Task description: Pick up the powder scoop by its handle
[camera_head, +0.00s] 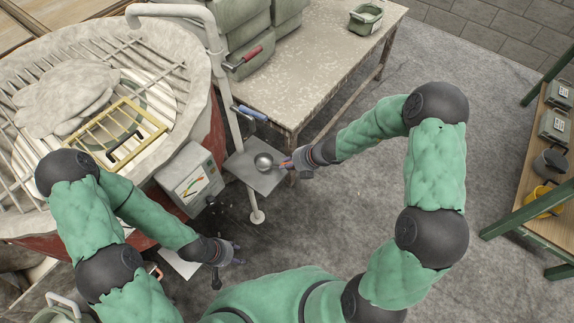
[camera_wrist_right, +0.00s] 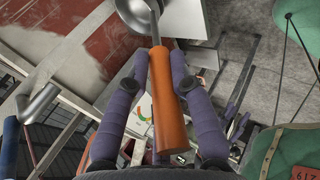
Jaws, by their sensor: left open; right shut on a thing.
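The powder scoop (camera_head: 263,161) has a round metal bowl and shows over a small grey shelf plate (camera_head: 262,179) in the head view. In the right wrist view its metal bowl (camera_wrist_right: 133,12) is at the top and its orange handle (camera_wrist_right: 164,100) runs down between the fingers. My right gripper (camera_head: 287,164) is shut on the orange handle, with purple fingers on both sides of it. I cannot tell whether the bowl touches the plate. My left gripper (camera_head: 232,254) is open and empty, low at the left of my body, away from the scoop.
A round vat with a grate (camera_head: 165,60) stands at the left, with a yellow frame (camera_head: 152,122) on it. A grey control box (camera_head: 190,178) stands beside the plate. A worn table (camera_head: 310,60) is behind, and a shelf (camera_head: 548,205) at the right. Floor between is clear.

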